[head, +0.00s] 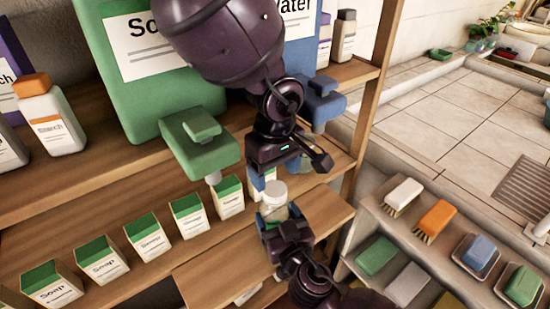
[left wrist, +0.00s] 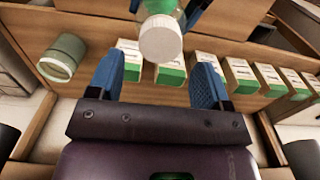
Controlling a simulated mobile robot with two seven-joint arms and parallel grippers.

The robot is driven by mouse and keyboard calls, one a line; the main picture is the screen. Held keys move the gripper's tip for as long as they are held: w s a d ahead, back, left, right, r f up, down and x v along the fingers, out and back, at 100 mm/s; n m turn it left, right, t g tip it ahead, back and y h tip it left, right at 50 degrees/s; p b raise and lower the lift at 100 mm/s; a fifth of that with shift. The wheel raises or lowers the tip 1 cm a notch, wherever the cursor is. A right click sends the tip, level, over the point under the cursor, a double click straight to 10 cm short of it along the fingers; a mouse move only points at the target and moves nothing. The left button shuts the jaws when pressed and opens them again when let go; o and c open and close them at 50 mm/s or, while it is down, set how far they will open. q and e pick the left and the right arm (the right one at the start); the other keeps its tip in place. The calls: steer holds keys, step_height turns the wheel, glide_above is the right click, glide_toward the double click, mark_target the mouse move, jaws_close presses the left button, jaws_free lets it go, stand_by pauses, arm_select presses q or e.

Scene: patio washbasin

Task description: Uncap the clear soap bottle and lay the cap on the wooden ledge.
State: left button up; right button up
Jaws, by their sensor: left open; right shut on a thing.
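The clear soap bottle (head: 275,206) is upright, with its round white cap (head: 275,190) on top. My right gripper (head: 277,216) is shut around the bottle's body from below. My left gripper (head: 274,174) is open and empty just above the cap. In the left wrist view the cap (left wrist: 160,40) lies beyond and between the open blue fingers, apart from them. The tips of the right gripper's fingers show beside the bottle at the top edge. The wooden ledge (head: 215,270) is below and left of the bottle, and its surface there is bare.
A row of green-and-white soap cartons (head: 150,235) stands on the shelf behind. A large green soap dispenser (head: 150,85) with a pump head (head: 203,140) is close left of my left gripper. A grey-green jar (left wrist: 63,57) lies left in the wrist view. Brushes (head: 437,215) stand at right.

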mark_target(275, 188)
arm_select(q)
steer(key=shift+f, duration=2.25)
steer(key=shift+c, duration=0.3)
steer(key=c, duration=0.9)
steer(key=n, duration=0.9)
steer(key=shift+n, duration=0.4)
steer(key=shift+r, duration=0.2)
steer(key=shift+r, duration=0.4)
steer(key=shift+r, duration=0.55)
